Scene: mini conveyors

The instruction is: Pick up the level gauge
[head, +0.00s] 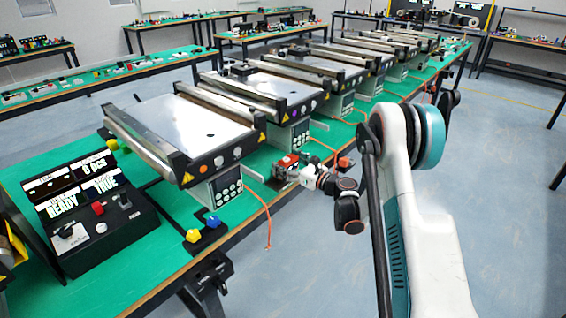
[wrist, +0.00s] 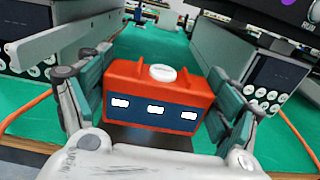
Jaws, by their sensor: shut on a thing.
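The level gauge, a red-orange box with a dark blue front, three white marks and a white round cap on top, sits between the fingers in the wrist view (wrist: 155,92). My gripper (wrist: 160,110) is shut on it, with green finger pads at its left and right sides. In the head view the red gauge (head: 287,162) shows small at the table's front edge, with my gripper (head: 300,170) at it. I cannot tell whether the gauge touches the table.
Mini conveyors (head: 190,125) stand in a row on the green table (head: 130,278), with keypad boxes (head: 228,186) at their fronts close on both sides of the gripper. A black control panel (head: 92,210) is at left. Orange cables (head: 262,205) hang near the edge. Open floor lies at right.

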